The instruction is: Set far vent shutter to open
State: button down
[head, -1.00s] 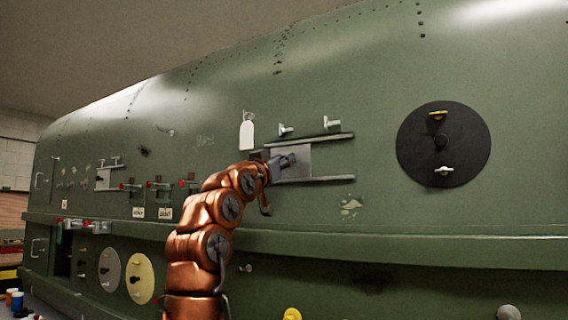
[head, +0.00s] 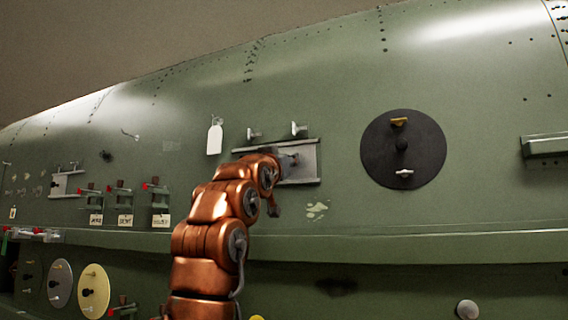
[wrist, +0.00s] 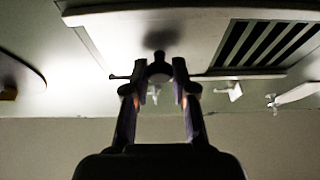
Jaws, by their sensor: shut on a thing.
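A grey sliding shutter plate (head: 305,165) sits at the right end of its two rails on the green hull. It also shows in the wrist view (wrist: 120,22), with dark vent slats (wrist: 262,42) bare beside it. My gripper (head: 290,161) is at the plate. In the wrist view my gripper (wrist: 159,78) has its two fingers on either side of the plate's round dark knob (wrist: 159,66) and is shut on it. My arm hides the rails' left part in the head view. A second, smaller shutter plate (head: 62,184) is at the far left, away from my gripper.
A black disc (head: 388,165) with yellow and white handles is right of the shutter. A white tag (head: 215,138) and two small latches (head: 299,130) are above it. Red-handled levers (head: 155,188) are to the left. A ledge (head: 400,245) runs below.

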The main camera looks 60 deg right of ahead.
jog(key=c, duration=1)
grip_release()
jog(key=shift+s, duration=0.35)
jog(key=shift+o, duration=0.2)
jog(key=shift+w, duration=0.1)
jog(key=v, duration=0.7)
jog(key=shift+a, duration=0.2)
jog(key=shift+f, duration=0.1)
